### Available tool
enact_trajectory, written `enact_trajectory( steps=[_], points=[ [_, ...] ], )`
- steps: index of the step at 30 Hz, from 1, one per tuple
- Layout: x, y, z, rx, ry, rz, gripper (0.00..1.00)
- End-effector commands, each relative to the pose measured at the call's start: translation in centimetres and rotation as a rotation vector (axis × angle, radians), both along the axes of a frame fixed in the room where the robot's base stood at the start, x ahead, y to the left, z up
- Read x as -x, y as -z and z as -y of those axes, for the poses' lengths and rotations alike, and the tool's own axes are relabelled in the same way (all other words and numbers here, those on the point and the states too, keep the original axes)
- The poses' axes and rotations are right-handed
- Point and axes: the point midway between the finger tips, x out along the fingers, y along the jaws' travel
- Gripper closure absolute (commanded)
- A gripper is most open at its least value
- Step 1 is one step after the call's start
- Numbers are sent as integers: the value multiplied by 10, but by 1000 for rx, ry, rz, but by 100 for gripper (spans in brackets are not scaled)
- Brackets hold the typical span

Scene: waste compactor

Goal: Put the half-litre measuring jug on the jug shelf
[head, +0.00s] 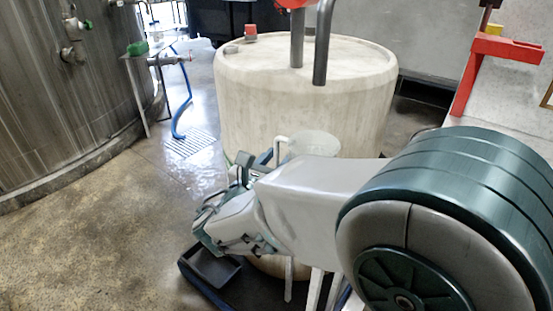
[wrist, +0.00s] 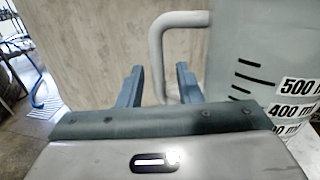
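The measuring jug is pale and translucent; in the wrist view its wall (wrist: 258,45) fills the right side, with black marks and labels for 500 ml and 400 ml. Its looped handle (wrist: 182,19) points left, and the handle's upright bar shows in the gap between my fingers. My gripper (wrist: 159,83) is open, one finger on each side of that bar, with space visible beside it. In the head view the jug's top (head: 315,143) and handle show behind my arm, and my gripper (head: 256,160) is beside the handle. The jug's lower part is hidden. I cannot identify the jug shelf.
A large pale round tank (head: 300,95) with upright pipes stands just behind the jug. A steel vat (head: 60,110) is at the left, and a red bracket (head: 507,48) is at the upper right. Open floor (head: 100,235) lies at the left front.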

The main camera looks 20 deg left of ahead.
Motion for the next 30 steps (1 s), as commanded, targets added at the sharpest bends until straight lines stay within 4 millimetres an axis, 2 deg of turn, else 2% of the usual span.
enact_trajectory(
  steps=[8, 11, 22, 27, 30],
  points=[
    [2, -4, -1, 0, -1, -1, 68],
    [16, -4, -4, 0, -4, -1, 68],
    [91, -5, -19, 1, -3, 0, 68],
    [112, -3, -23, 1, -2, -1, 68],
    [117, -3, -23, 1, 0, 0, 68]
  ],
)
